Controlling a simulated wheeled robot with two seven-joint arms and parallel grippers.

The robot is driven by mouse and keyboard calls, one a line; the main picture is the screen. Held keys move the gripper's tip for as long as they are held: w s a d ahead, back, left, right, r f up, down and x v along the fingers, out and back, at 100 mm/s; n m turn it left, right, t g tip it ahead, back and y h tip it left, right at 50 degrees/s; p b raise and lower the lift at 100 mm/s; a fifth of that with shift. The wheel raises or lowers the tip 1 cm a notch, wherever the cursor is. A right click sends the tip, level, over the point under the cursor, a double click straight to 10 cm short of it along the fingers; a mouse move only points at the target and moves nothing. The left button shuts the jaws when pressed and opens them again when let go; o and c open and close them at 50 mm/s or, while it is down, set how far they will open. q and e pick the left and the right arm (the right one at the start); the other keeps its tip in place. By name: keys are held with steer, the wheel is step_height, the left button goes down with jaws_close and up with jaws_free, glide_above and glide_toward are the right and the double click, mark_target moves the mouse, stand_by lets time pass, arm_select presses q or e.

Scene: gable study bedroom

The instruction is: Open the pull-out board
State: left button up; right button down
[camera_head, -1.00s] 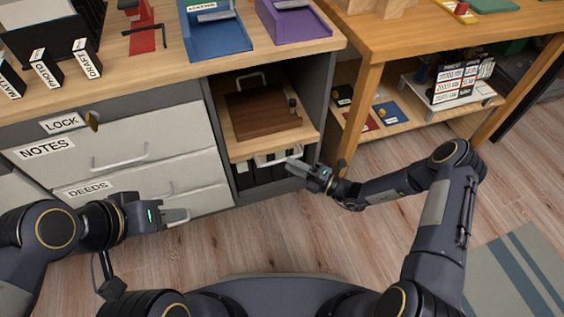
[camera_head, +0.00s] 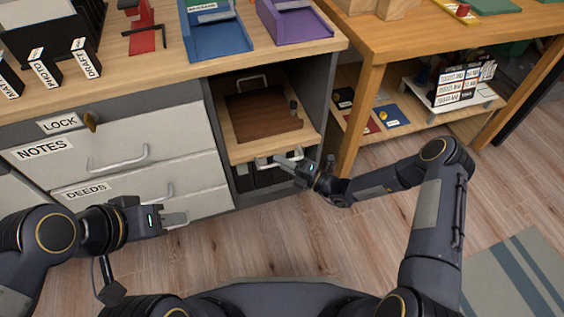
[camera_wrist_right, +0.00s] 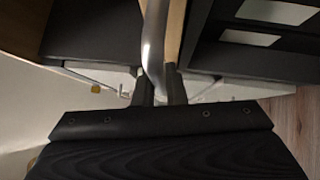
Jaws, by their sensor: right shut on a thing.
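The pull-out board (camera_head: 240,152) is a light wooden board in the open bay of the desk, with a dark brown panel on it. Its metal bar handle (camera_head: 296,154) is at the front edge and also shows in the right wrist view (camera_wrist_right: 153,45). My right gripper (camera_head: 277,160) is at this handle; in the right wrist view its fingers (camera_wrist_right: 160,92) are shut around the bar. The fingers hide part of the handle. My left gripper (camera_head: 184,217) is in front of the lower drawer, apart from the board; its finger gap is unclear.
Drawers labelled NOTES (camera_head: 43,149) and DEEDS (camera_head: 86,189) are left of the bay. Dark binders (camera_head: 262,177) stand under the board. A wooden table (camera_head: 372,50) with a lower shelf stands at right. The floor (camera_head: 300,240) in front is clear.

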arm_select(q)
steer(key=shift+r, duration=0.1)
arm_select(e)
steer(key=shift+s, duration=0.1)
